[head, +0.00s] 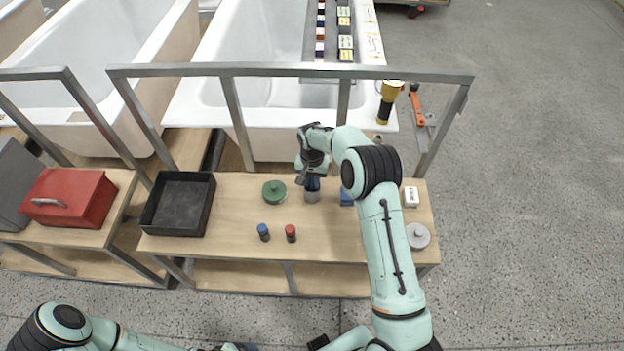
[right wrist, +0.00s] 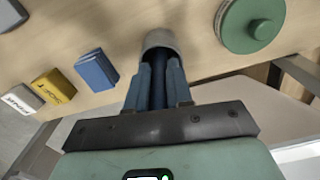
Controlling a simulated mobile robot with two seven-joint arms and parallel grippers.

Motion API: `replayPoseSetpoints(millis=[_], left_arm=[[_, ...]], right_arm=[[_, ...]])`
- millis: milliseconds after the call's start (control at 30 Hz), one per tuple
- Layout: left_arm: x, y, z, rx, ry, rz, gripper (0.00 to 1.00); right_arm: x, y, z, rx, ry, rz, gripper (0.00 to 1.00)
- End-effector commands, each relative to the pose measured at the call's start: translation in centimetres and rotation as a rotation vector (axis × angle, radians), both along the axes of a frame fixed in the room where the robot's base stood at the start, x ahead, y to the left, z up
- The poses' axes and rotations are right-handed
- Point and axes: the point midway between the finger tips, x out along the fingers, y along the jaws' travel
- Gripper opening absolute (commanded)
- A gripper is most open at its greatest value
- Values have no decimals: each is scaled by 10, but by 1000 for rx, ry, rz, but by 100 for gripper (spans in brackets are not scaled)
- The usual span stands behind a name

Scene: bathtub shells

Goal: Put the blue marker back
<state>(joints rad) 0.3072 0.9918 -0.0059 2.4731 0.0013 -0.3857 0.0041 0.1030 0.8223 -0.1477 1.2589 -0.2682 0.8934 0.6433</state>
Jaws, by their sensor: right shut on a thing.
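The blue marker (right wrist: 159,88) is a dark blue stick between the two blue fingers of my right gripper (right wrist: 160,72), which is shut on it. Its far end reaches into the mouth of a grey cup (right wrist: 160,40). In the head view my right gripper (head: 312,183) points down over the same grey cup (head: 312,196) on the wooden bench; the marker is hard to make out there. I cannot tell whether the marker touches the cup's bottom. My left arm lies at the lower left; its gripper (head: 240,347) barely shows at the bottom edge.
A green lidded pot (head: 274,191) stands left of the cup, with a small blue jar (head: 263,232) and red jar (head: 290,233) in front. A black tray (head: 179,204) is further left. Blue (right wrist: 97,70) and yellow (right wrist: 54,88) boxes stand near the cup. A metal rail (head: 290,70) runs behind.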

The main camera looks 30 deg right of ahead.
Motion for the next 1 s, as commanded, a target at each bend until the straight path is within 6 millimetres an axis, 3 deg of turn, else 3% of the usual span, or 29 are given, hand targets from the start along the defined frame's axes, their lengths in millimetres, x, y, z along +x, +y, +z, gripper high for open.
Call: replayPoseSetpoints(millis=[367, 400, 467, 800, 1000], left_arm=[[-1, 0, -1, 0, 1, 0, 82], [-1, 0, -1, 0, 1, 0, 82], [-1, 0, -1, 0, 0, 0, 82], [0, 0, 0, 0, 0, 0, 82], [0, 0, 0, 0, 0, 0, 82]], right_arm=[[1, 0, -5, -1, -2, 0, 0], [1, 0, -5, 0, -3, 0, 27], [1, 0, -4, 0, -3, 0, 46], [1, 0, -1, 0, -3, 0, 46], [2, 0, 26, -1, -7, 1, 46]])
